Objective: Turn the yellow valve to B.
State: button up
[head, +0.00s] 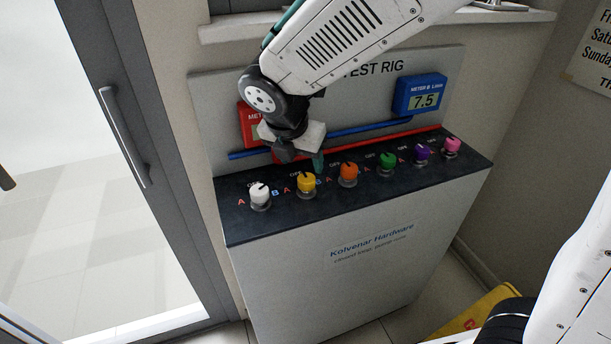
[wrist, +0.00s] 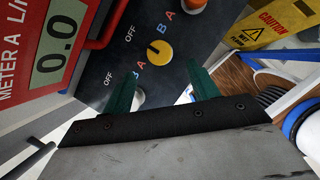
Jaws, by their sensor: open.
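The yellow valve (head: 306,183) is a round knob on the dark sloped top of the test rig, second from the left. In the wrist view the yellow valve (wrist: 161,51) lies beyond the fingertips, and its dark pointer mark faces the OFF label (wrist: 130,36). Its blue B label (head: 318,180) is on the side toward the orange valve, its red A label (head: 287,190) on the side toward the white valve. My gripper (head: 302,160) is open, above and behind the yellow valve. In the wrist view my gripper (wrist: 162,85) has nothing between its fingers.
A white valve (head: 260,195) stands left of it and an orange valve (head: 347,175) right; green, purple and pink valves follow. Blue meter B (head: 421,95) reads 7.5; red meter A (wrist: 62,40) reads 0.0. A yellow caution sign (wrist: 272,28) is beside the rig.

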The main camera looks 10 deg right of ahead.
aim_at(306, 178)
jog(key=x, duration=0.7)
jog(key=shift+w+f, duration=0.15)
jog(key=shift+f, duration=0.15)
jog(key=c, duration=1)
